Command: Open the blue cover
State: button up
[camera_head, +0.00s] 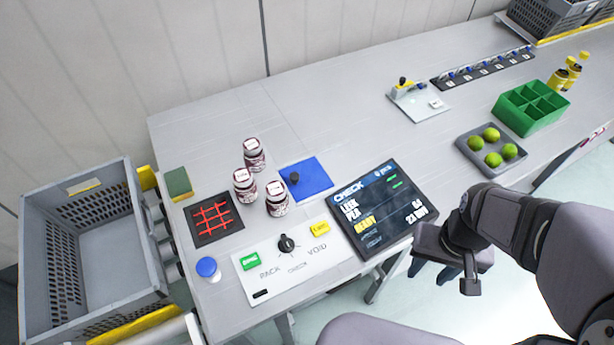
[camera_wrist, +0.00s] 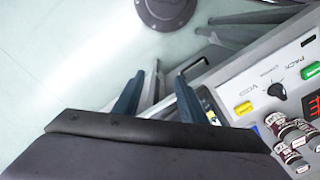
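The blue cover (camera_head: 318,184) is a flat blue square panel on the table, with a dark knob (camera_head: 294,178) near its left side. It lies flat and looks shut. In the wrist view only a small blue patch shows beside the jars, and the cover is mostly hidden or out of frame. My gripper (camera_head: 433,272) is off the table's front edge, low and to the right of the cover, well apart from it. In the wrist view my gripper (camera_wrist: 165,80) has its two fingers apart with nothing between them.
Several dark-red jars (camera_head: 246,186) stand close to the cover's left side. A screen (camera_head: 382,212) lies to its right, a white control panel (camera_head: 290,262) in front. A white jar with a blue cap (camera_head: 207,268) stands front left. The table behind the cover is clear.

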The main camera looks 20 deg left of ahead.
jog(key=w+a+n+t+b, duration=0.1)
jog(key=w+a, duration=0.5)
jog(key=w, duration=0.1)
jog(key=w+a+n+t+b, duration=0.1)
jog(key=w+a, duration=0.5)
jog(key=a, duration=0.1)
jog(key=shift+w+f, duration=0.1)
jog(key=shift+w, duration=0.25)
jog(key=w+a+n+t, duration=0.1)
jog(key=w+a, duration=0.2)
jog(key=a, duration=0.7)
jog(key=n+t+y+b, duration=0.1)
jog(key=n+y+b, duration=0.1)
send_near(294, 176)
jog(key=shift+m, duration=0.3)
jog(key=shift+p+x, duration=1.3)
jog(key=shift+x, duration=2.85)
